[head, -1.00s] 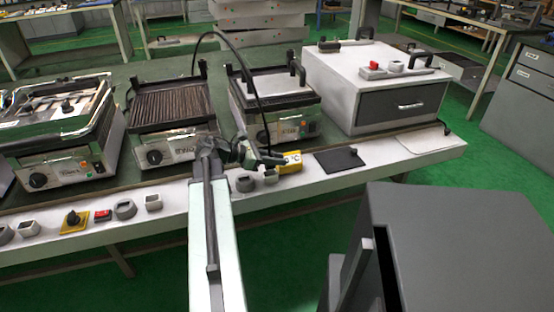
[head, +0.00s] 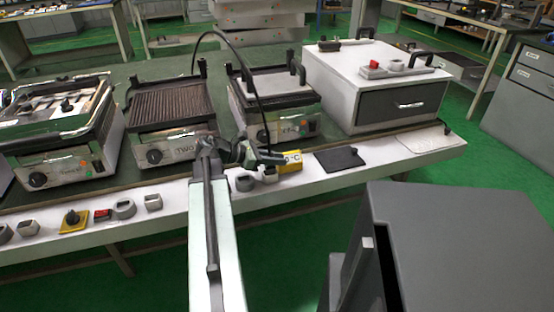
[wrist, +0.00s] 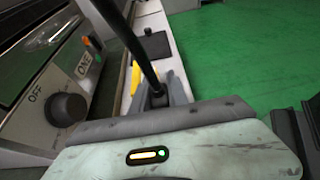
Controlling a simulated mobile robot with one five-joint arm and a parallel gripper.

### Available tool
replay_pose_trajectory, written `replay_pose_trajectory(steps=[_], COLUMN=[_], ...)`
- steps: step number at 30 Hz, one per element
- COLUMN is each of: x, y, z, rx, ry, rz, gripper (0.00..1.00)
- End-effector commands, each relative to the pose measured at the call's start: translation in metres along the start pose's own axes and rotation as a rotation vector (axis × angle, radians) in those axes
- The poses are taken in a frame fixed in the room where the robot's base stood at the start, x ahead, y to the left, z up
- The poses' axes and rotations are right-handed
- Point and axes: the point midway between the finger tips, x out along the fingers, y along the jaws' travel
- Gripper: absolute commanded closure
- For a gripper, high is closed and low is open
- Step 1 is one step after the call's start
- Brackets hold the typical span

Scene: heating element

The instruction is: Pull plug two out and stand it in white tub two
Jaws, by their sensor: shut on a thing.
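My gripper (head: 268,158) is above the white front ledge, before the right-hand grill. It is shut on the end of a black cord, which I take to be plug two (wrist: 157,98); the plug is mostly hidden between the fingers. Its cord (head: 224,39) arcs up from behind the middle grill, marked TWO (head: 172,146). A square white tub (head: 153,202) and a round grey tub (head: 124,209) stand on the ledge before that grill. Their labels cannot be read. I cannot tell whether the plug touches anything below.
A round grey tub (head: 245,184), a square white tub (head: 270,175) and a yellow block (head: 291,162) are close under my gripper. The grill marked ONE (wrist: 84,65) is beside it. A black plate (head: 340,158) lies to the right. A white cabinet (head: 375,85) stands further right.

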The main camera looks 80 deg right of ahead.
Motion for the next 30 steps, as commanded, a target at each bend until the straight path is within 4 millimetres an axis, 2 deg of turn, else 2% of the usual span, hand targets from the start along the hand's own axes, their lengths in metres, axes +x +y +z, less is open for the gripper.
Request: replay_pose_trajectory(steps=[20,21,23,24,30], x=[0.007,0.007,0.007,0.007,0.007], y=[0.000,0.000,0.000,0.000,0.000], z=[-0.017,-0.017,-0.016,-0.016,-0.016], rx=[0.000,0.000,0.000,0.000,0.000], ry=[0.000,0.000,0.000,0.001,0.000], rz=[0.000,0.000,0.000,0.000,0.000], gripper=[1.00,0.75,0.58,0.55,0.55])
